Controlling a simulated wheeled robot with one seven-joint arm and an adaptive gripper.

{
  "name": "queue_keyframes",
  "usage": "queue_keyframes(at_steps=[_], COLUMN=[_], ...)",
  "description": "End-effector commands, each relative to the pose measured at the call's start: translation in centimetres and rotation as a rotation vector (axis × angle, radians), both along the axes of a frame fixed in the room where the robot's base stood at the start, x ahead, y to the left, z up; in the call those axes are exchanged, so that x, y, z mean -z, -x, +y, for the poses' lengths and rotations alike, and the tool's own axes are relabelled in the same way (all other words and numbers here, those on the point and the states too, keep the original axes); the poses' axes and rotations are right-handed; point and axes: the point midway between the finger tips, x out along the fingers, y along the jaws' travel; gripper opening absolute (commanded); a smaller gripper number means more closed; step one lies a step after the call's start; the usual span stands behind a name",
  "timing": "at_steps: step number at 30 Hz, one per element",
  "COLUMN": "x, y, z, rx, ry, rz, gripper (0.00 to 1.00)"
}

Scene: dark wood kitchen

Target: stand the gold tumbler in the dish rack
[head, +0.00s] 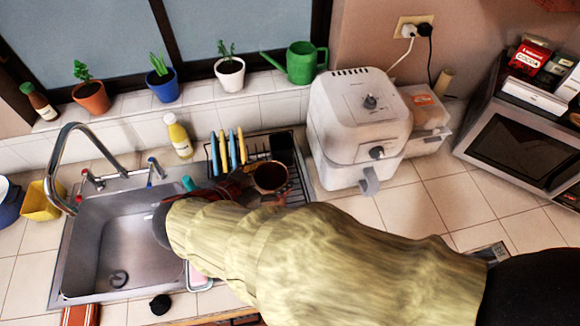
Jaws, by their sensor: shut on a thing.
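The gold tumbler (270,177) shows as a brownish round cup with its dark open mouth facing up toward the camera. It is over the right front part of the dark dish rack (282,143). My gripper (266,190) is shut on the tumbler, and my arm in its yellowish sleeve covers much of the gripper. The tumbler's base is hidden, so I cannot tell whether it touches the rack. Blue and yellow plates (233,148) stand in the left part of the rack.
The sink (125,245) with its curved faucet (75,140) is left of the rack. A white air fryer (358,125) stands close on the right. A yellow bottle (179,137) is behind the sink. Potted plants and a green watering can (301,62) line the sill.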

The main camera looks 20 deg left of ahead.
Motion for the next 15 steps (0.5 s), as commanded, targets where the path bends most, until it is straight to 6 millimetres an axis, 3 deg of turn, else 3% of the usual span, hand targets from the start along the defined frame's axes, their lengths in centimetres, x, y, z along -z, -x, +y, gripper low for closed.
queue_keyframes(at_steps=[2,9,15], x=[0.9,4.6,5.6], y=[-1.6,-4.2,-5.1], z=[-0.8,-1.7,-2.0], rx=[0.005,0.002,0.000], ry=[0.000,0.000,-0.001], rz=[0.000,0.000,0.000], gripper=[0.00,0.00,0.00])
